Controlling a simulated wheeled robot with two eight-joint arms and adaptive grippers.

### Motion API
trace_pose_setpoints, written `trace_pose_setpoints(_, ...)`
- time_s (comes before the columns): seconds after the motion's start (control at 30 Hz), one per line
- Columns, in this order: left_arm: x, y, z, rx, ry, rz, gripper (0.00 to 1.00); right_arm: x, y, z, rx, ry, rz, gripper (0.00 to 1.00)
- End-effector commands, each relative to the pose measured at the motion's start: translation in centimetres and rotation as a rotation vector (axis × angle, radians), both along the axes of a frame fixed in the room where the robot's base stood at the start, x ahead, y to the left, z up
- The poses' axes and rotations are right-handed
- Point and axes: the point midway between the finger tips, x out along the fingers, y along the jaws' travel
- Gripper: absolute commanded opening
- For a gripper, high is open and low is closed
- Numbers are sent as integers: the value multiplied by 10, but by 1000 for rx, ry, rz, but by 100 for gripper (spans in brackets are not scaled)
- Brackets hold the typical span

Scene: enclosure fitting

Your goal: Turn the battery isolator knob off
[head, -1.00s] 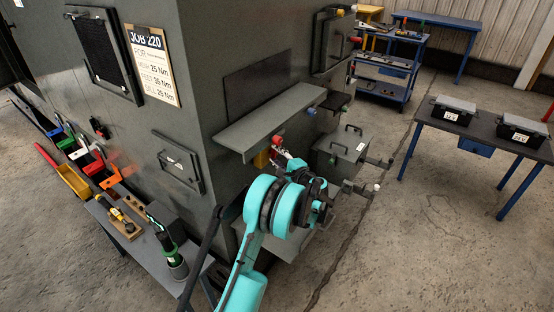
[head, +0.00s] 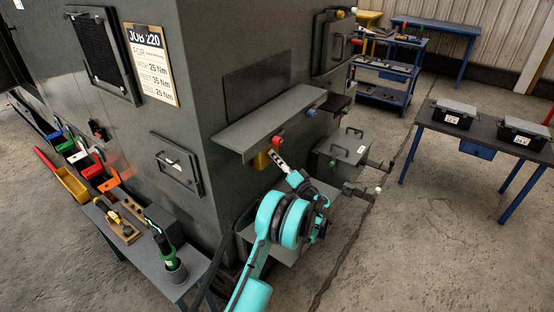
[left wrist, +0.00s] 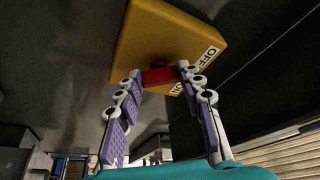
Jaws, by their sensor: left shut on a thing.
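The battery isolator is a yellow box (left wrist: 165,40) with a red knob (left wrist: 158,76), on the underside of a grey ledge in the left wrist view. An OFF label (left wrist: 210,57) is at its right edge, and a second, partly hidden label is lower down. In the head view the yellow box (head: 262,160) shows under the ledge. My left gripper (left wrist: 160,76) has its fingertips on either side of the red knob and is shut on it. In the head view my left gripper (head: 277,160) reaches up beside the box. My right gripper is not in view.
A grey ledge (head: 270,120) juts from the cabinet just above the gripper. A grey box with handles (head: 342,148) and protruding fittings stand to the right. A side table (head: 185,285) with tools is at left. The floor on the right is open before a blue-legged table (head: 480,135).

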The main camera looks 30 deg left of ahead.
Motion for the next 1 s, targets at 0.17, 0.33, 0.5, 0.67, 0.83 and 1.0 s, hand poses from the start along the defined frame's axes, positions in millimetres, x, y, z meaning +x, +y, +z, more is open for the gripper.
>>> trace_pose_setpoints(0.17, 1, 0, -2, -9, -83, 1, 9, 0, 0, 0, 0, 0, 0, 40)
trace_pose_setpoints(0.33, 1, 0, -2, -12, -128, 1, 9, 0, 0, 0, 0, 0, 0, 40)
trace_pose_setpoints(0.5, 0, 0, -2, -14, -146, 1, 9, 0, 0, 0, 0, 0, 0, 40)
trace_pose_setpoints(0.67, 0, 0, -2, -15, -149, 1, 9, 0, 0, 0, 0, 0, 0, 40)
trace_pose_setpoints(0.83, 0, 0, -2, -14, -148, 2, 9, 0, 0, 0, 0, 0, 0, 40)
trace_pose_setpoints(1.0, 1, 0, -2, -13, -147, 1, 59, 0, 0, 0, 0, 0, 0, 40)
